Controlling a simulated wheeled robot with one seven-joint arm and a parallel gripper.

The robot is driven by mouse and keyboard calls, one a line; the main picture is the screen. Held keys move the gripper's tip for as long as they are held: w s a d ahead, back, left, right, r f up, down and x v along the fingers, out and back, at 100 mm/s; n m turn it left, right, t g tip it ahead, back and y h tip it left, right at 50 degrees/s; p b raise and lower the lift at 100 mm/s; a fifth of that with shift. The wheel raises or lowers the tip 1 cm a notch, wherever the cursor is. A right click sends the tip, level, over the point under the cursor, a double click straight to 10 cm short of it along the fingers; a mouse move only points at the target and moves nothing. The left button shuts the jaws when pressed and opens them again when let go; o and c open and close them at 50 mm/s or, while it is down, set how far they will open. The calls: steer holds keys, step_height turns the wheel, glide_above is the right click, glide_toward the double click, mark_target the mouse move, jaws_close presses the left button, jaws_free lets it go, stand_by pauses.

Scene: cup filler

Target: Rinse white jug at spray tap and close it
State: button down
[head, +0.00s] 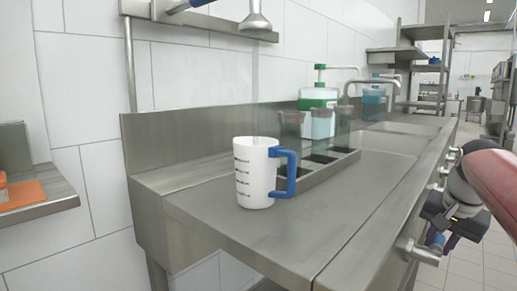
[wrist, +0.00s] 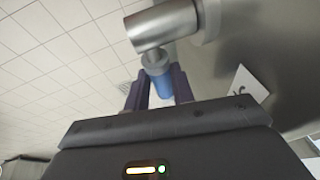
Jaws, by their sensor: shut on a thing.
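The white jug (head: 256,178) stands upright on the steel counter, its blue handle (head: 290,173) to the right and dark marks on its side. The spray tap's head (head: 256,22) hangs above it. A faint clear column (head: 255,95), like running water, drops from the head into the jug's top. My gripper (head: 437,243) is at the counter's front right, away from the jug. The jug's inside is hidden.
A steel rack with dark bins (head: 330,158) lies behind the jug on the counter (head: 235,225). A green-labelled bottle (head: 318,110) and a curved faucet (head: 357,83) stand farther back. An orange item (head: 25,194) is on a left shelf. The counter's front-left is clear.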

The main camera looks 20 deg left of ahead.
steer(key=shift+f+t+b, duration=0.1)
steer(key=shift+t+b, duration=0.3)
steer(key=shift+b, duration=0.4)
steer(key=shift+s+b, duration=0.1)
steer(key=shift+b, duration=0.4)
steer(key=shift+r+t+h, duration=0.3)
steer(key=shift+r+t, duration=0.2)
steer(key=shift+b, duration=0.7)
steer(key=shift+r, duration=0.25)
steer(key=c, duration=1.3)
jaws_free()
steer(key=shift+o, duration=1)
steer(key=shift+f, duration=0.1)
